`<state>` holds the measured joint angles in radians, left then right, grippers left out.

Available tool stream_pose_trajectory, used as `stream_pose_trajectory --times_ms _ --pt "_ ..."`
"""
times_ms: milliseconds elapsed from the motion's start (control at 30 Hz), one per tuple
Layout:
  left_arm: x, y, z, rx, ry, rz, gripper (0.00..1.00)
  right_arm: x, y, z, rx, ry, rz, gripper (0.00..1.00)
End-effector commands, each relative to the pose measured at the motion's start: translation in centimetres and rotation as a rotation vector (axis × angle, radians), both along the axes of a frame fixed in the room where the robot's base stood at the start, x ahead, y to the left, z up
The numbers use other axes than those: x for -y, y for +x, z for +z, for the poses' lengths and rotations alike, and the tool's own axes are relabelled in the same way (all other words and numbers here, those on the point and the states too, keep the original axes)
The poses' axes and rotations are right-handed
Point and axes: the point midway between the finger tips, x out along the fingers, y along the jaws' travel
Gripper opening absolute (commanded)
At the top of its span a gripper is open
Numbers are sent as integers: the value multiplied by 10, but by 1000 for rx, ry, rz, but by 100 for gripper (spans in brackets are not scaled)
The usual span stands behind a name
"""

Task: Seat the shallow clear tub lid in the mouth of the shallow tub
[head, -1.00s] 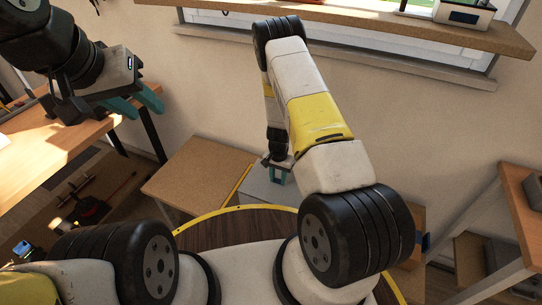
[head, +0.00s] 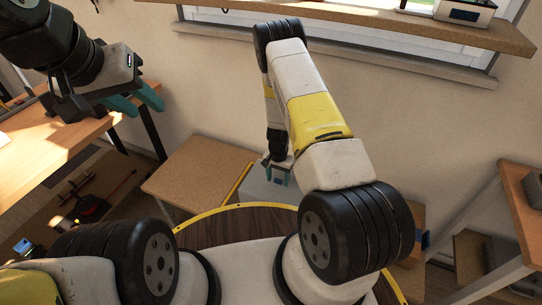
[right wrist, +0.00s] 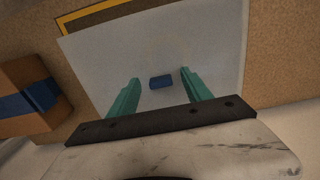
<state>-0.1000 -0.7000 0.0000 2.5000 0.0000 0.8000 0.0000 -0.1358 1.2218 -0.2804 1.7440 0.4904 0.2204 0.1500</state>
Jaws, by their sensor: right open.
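A pale grey, flat, squarish panel (right wrist: 205,50) fills the middle of the right wrist view, with a small blue block (right wrist: 161,82) on it. This looks like the clear lid with its grip, but I cannot tell lid from tub. It shows in the head view as a pale grey patch (head: 257,188), partly hidden by my right arm. My right gripper (right wrist: 160,76) is open, with its teal fingers on either side of the blue block and apart from it. It points down in the head view (head: 278,175). My left gripper (head: 147,107) is open and empty at upper left.
A brown board top (head: 195,178) lies left of the panel, with a yellow strip (head: 238,183) between them. A wooden bench (head: 50,150) stands at left. A brown block with a blue band (right wrist: 35,98) lies left of the panel. A wooden shelf (head: 350,25) crosses above.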

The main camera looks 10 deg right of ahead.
Motion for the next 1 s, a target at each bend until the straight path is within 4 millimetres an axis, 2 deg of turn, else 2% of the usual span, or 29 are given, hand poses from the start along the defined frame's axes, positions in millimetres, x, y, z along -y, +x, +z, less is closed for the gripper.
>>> stream_pose_trajectory --times_ms 133,400,500,633,1000 --pt "0 0 0 0 0 0 36 0 2 16 3 1 0 57" --pt "0 0 0 0 0 0 36 0 2 62 4 0 1 57" --pt "0 0 0 0 0 0 36 0 1 71 1 -1 0 57" --pt "0 0 0 0 0 0 36 0 0 77 1 -1 0 57" --pt "0 0 0 0 0 0 36 0 0 77 1 -1 0 57"
